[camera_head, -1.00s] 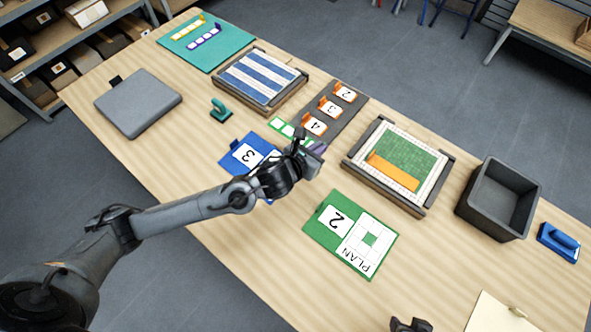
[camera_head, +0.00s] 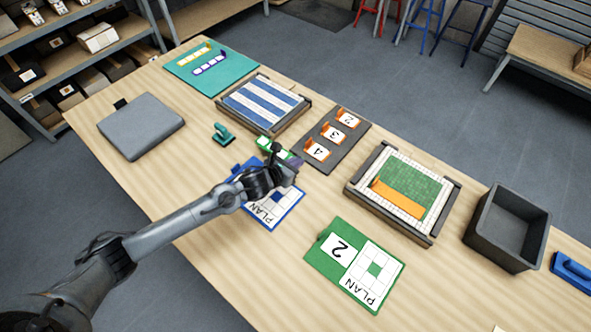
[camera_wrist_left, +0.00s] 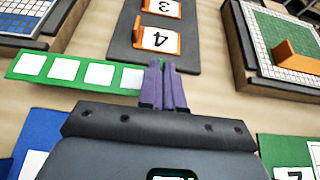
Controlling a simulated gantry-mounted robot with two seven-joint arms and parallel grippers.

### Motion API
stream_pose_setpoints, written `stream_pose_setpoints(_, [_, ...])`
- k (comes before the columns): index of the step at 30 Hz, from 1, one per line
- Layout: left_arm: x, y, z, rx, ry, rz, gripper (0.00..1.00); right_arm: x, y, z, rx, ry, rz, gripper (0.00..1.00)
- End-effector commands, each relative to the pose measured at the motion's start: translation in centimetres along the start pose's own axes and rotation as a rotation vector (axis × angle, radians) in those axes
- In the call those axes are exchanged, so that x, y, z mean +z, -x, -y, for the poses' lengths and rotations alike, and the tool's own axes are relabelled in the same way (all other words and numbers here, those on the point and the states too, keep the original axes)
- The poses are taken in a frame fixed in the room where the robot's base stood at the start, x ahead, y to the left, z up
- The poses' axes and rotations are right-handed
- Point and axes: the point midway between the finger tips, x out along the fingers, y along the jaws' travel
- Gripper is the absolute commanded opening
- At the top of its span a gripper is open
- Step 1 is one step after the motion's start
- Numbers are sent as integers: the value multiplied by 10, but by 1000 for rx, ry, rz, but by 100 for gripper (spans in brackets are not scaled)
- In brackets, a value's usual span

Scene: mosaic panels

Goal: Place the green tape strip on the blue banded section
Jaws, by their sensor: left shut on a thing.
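The green tape strip (camera_wrist_left: 80,71) carries a row of white squares. My left gripper (camera_wrist_left: 162,88) is shut on its right end with purple fingers, and the strip sticks out to the left in the wrist view. In the head view the strip (camera_head: 266,144) shows partly behind my left gripper (camera_head: 293,166), above the table. The blue banded section (camera_head: 262,103), a framed panel with blue and white stripes, lies farther back, up and left of the gripper. Its corner shows at the top left of the wrist view (camera_wrist_left: 22,22). My right gripper is not in view.
A grey rack (camera_head: 318,164) with numbered orange tags lies beside the banded panel. A green mosaic panel (camera_head: 433,223) and black bin (camera_head: 512,200) stand to the right. A teal handled tool (camera_head: 222,134) stands left of the strip. Blue and green plan cards (camera_head: 325,264) lie nearer.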

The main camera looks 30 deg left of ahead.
Motion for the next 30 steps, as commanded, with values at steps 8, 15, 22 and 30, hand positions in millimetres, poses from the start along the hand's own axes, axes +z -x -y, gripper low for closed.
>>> stream_pose_setpoints(8, [-18,-10,-1,0,2,-1,0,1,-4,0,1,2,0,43])
stream_pose_setpoints(15, [-37,-19,-1,0,1,0,0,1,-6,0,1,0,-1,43])
stream_pose_setpoints(22, [-36,-19,-1,1,0,0,0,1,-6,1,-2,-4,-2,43])
stream_pose_setpoints(30, [-39,-20,-1,1,0,0,24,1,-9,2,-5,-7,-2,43])
